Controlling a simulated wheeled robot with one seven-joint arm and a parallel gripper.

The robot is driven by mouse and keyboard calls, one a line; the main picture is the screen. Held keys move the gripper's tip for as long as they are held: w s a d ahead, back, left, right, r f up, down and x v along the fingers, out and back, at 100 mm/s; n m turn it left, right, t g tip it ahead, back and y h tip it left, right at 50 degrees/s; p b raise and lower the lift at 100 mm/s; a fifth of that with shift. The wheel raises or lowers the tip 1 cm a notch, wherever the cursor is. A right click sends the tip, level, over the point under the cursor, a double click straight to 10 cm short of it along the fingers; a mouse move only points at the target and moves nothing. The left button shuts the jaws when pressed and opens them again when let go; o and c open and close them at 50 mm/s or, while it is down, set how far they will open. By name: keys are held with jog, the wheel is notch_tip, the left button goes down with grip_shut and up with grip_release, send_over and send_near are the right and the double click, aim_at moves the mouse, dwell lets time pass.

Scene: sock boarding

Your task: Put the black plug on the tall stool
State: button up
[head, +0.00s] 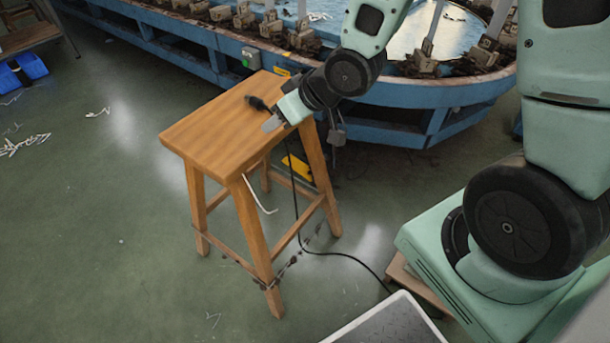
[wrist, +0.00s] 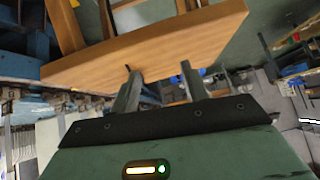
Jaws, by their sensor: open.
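The tall wooden stool (head: 215,130) stands upright on the green floor, and its top also shows in the wrist view (wrist: 180,45). The black plug (head: 257,103) lies on the stool top near its right edge. Its black cable (head: 292,175) hangs over that edge to the floor. My gripper (head: 272,123) is at the stool's right edge, close beside the plug. In the wrist view the two fingers are spread with nothing clearly held between them. A small dark bit (wrist: 127,69) shows by the left fingertip; I cannot tell if it is the plug.
A blue curved machine (head: 430,100) runs behind the stool. A yellow object (head: 297,167) is beyond the stool's legs. A grey-topped platform (head: 385,325) is at the bottom, with the cable running behind it. Blue bins (head: 30,66) are far left. The floor left of the stool is mostly clear.

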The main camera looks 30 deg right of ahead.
jog(key=s+a+r+n+g+h, duration=0.1)
jog(key=s+a+r+g, duration=0.1)
jog(key=s, duration=0.5)
jog(key=s+a+r+n+g+h, duration=0.1)
jog(key=s+a+r+g, duration=0.1)
jog(key=s, duration=0.6)
jog(key=s+a+r+n+g+h, duration=0.1)
jog(key=s+a+r+g, duration=0.1)
jog(key=s, duration=0.6)
jog(key=shift+a+r+g+h, duration=0.3)
jog(key=shift+a+g, duration=0.5)
jog(key=shift+s, duration=0.1)
notch_tip(320, 180, up, 18)
jog(key=p, duration=1.8)
